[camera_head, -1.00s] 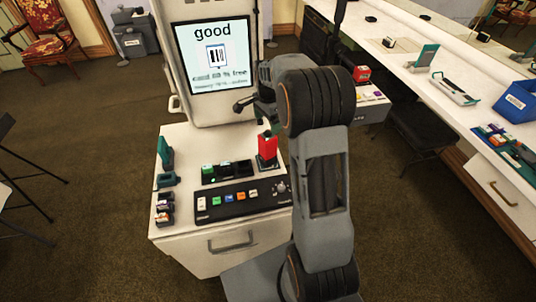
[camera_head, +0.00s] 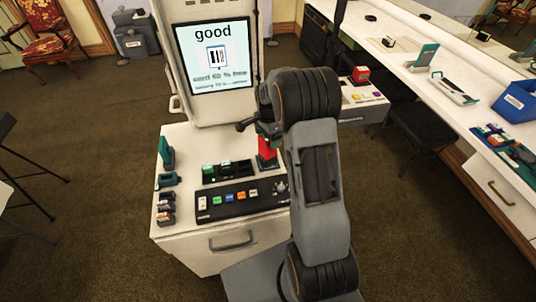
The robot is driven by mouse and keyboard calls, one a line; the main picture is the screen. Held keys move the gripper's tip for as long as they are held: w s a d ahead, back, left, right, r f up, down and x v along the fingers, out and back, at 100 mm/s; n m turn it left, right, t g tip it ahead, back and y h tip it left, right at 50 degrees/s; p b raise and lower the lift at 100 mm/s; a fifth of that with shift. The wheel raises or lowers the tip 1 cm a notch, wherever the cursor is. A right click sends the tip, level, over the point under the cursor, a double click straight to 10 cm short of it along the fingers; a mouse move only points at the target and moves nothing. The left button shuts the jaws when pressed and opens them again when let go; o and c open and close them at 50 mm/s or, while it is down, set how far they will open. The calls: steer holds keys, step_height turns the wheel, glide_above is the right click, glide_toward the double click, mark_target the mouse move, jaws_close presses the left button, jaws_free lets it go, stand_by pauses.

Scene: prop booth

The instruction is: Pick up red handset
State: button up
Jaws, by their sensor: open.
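The red handset (camera_head: 267,148) stands upright in a dark base at the back right of the white cabinet top. My gripper (camera_head: 264,130) is open at the handset's upper end and hides its top. The fingers are small and dark here, and my arm covers part of the view, so I cannot tell whether they touch the handset.
A black panel with coloured buttons (camera_head: 243,197) lies in front of the handset. A dark block with green parts (camera_head: 221,172) is to its left. Teal holders (camera_head: 166,153) stand along the cabinet's left side. A screen (camera_head: 213,60) rises behind.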

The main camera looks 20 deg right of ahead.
steer(key=shift+c, duration=0.4)
steer(key=c, duration=1.6)
steer(key=shift+r, duration=0.1)
